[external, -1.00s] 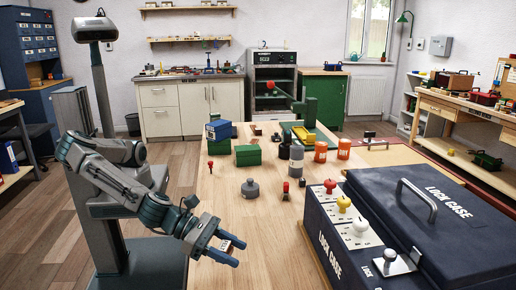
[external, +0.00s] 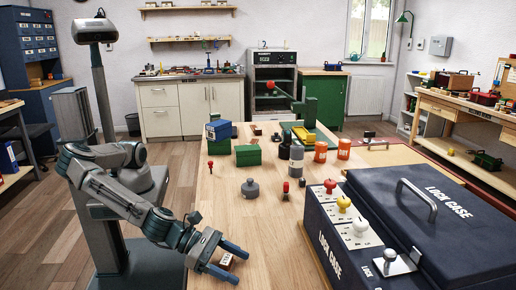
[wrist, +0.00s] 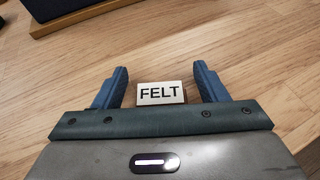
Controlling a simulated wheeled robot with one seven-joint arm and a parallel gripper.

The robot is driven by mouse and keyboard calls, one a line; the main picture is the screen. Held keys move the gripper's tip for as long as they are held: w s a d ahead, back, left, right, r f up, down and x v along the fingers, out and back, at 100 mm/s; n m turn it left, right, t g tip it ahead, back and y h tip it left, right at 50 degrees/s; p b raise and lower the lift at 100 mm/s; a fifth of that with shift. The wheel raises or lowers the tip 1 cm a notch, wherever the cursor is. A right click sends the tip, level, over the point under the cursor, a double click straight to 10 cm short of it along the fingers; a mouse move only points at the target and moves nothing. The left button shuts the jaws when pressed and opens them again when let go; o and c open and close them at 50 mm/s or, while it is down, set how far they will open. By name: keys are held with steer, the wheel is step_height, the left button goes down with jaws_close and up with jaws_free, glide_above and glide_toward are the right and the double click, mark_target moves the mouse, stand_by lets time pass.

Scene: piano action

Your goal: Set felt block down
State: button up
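The felt block (external: 228,261), a small wooden block with a white face reading FELT, appears to rest on the wooden tabletop near its front left edge. It also shows in the wrist view (wrist: 161,93), label toward the camera. My gripper (external: 242,269) is low at the table, its blue fingers on either side of the block. In the wrist view my gripper (wrist: 162,68) is open, with a narrow gap between each finger and the block. The block's underside is hidden.
A large dark blue lock case (external: 430,220) fills the right of the table. A grey weight-like object (external: 250,188) and small red-topped pieces (external: 285,190) stand farther back. Green boxes (external: 247,155) and orange jars (external: 321,152) are beyond. The tabletop around my gripper is clear.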

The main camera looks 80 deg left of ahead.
steer(key=shift+r, duration=0.1)
steer(key=shift+s+r, duration=0.15)
steer(key=v, duration=1.1)
steer(key=shift+s+a+r, duration=0.15)
steer(key=shift+s+r, duration=0.1)
steer(key=shift+s, duration=0.05)
